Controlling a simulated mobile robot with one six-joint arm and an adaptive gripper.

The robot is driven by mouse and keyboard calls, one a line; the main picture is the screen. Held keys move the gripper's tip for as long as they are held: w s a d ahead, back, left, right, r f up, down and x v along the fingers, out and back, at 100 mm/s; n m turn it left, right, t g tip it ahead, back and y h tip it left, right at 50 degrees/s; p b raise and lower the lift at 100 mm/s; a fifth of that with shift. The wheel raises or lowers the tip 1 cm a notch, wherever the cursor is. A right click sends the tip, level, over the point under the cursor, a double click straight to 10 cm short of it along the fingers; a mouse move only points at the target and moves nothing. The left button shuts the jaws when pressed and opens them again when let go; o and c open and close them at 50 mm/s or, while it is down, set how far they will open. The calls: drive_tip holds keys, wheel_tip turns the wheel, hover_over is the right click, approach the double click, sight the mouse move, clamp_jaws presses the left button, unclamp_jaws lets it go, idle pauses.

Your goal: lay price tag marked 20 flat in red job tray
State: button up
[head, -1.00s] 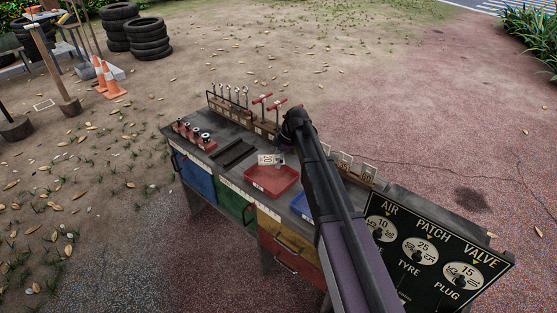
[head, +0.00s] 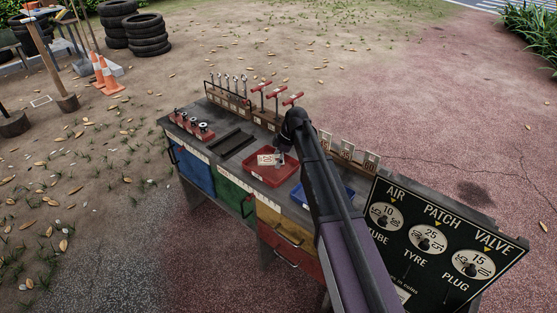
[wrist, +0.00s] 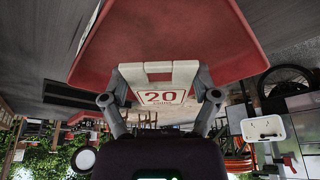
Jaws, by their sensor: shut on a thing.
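The red job tray (head: 282,176) sits on the cart top. In the wrist view the red tray (wrist: 220,35) fills the upper middle, beyond the fingers. My gripper (head: 280,158) is over the tray, shut on the price tag marked 20 (head: 266,160), a small pale card. In the wrist view the tag (wrist: 160,97) reads 20 in red and lies between the two fingers of my gripper (wrist: 160,82). The head view shows the tag over the tray's inside; whether it touches the tray floor I cannot tell.
A blue tray (head: 300,197) is just right of the red one, partly behind my arm. Other price cards (head: 347,151) stand in a row at the back right. Red T-handled tools (head: 275,92) rise behind the tray. A dark slotted piece (head: 232,143) lies to its left.

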drive_tip(key=shift+f, duration=0.4)
drive_tip(key=o, duration=0.7)
drive_tip(key=shift+c, duration=0.2)
idle(0.4)
